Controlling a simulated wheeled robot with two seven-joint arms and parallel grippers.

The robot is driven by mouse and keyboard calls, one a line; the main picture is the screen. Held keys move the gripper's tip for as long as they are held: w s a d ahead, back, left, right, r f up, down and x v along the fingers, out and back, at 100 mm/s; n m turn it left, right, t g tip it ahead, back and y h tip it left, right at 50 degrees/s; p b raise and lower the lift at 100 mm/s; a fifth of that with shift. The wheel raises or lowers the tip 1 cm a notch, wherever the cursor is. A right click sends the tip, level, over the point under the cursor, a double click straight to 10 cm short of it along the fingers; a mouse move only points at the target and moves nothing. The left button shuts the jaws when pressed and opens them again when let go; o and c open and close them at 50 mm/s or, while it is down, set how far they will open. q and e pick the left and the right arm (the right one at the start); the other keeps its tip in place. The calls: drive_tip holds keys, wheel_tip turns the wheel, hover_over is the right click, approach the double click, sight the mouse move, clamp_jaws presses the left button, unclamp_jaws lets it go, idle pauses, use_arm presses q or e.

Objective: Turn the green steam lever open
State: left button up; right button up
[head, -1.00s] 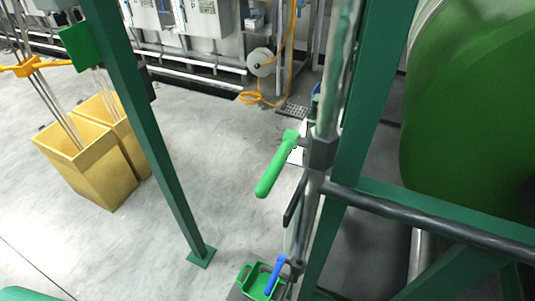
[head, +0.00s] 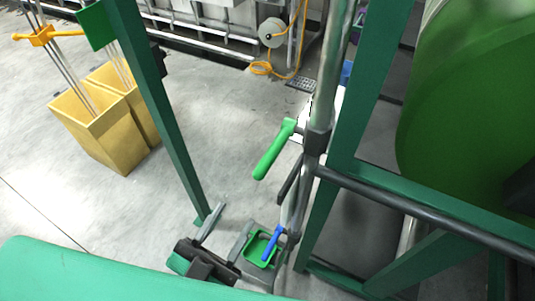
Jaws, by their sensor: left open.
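The green steam lever (head: 267,158) sticks out from a valve on the upright grey pipe (head: 327,95), slanting down and to the left. A blue lever (head: 273,244) sits lower on the same pipework. My left gripper (head: 226,232) is at the bottom middle, below the green lever and apart from it. Its two fingers are spread with nothing between them. My right gripper does not show.
A green post (head: 160,110) stands left of the lever, and a green frame (head: 345,130) with a dark rail (head: 420,212) is to the right. A small green tray (head: 262,248) lies beside my left gripper. Yellow bins (head: 105,135) stand at left.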

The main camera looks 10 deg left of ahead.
sight(267, 158)
use_arm(q)
drive_tip(key=p+x, duration=0.4)
drive_tip(key=x, duration=0.7)
drive_tip(key=shift+w+r+p, duration=0.2)
drive_tip(key=shift+p, duration=0.1)
drive_tip(key=shift+w+d+r, duration=0.1)
drive_tip(key=shift+w+d, duration=0.15)
drive_tip(key=shift+w, duration=0.4)
clamp_jaws()
